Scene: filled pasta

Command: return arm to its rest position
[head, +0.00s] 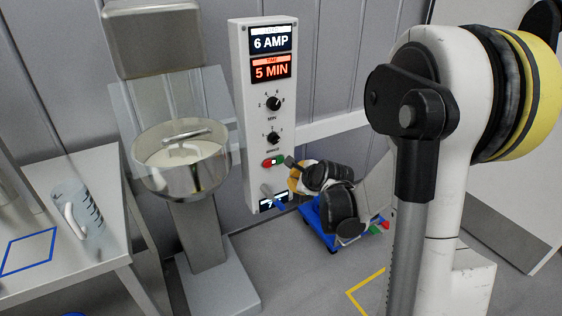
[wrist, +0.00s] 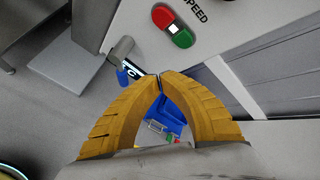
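My gripper (wrist: 160,78) shows in the wrist view as two curved yellow fingers. Their tips meet and nothing is seen between them. In the head view my gripper (head: 294,176) is small and mostly hidden behind my dark wrist. It is close in front of the lower part of the white control panel (head: 240,120), near the red and green buttons (head: 273,161). In the wrist view these buttons (wrist: 172,26) lie beyond the fingertips and apart from them. My arm is stretched out low toward the panel.
A steel mixer bowl (head: 182,178) stands left of the panel. A measuring jug (head: 76,210) is on the table (head: 100,262) at the left. A blue item (head: 318,224) sits low below my wrist. A lever (head: 268,192) juts from the panel's bottom.

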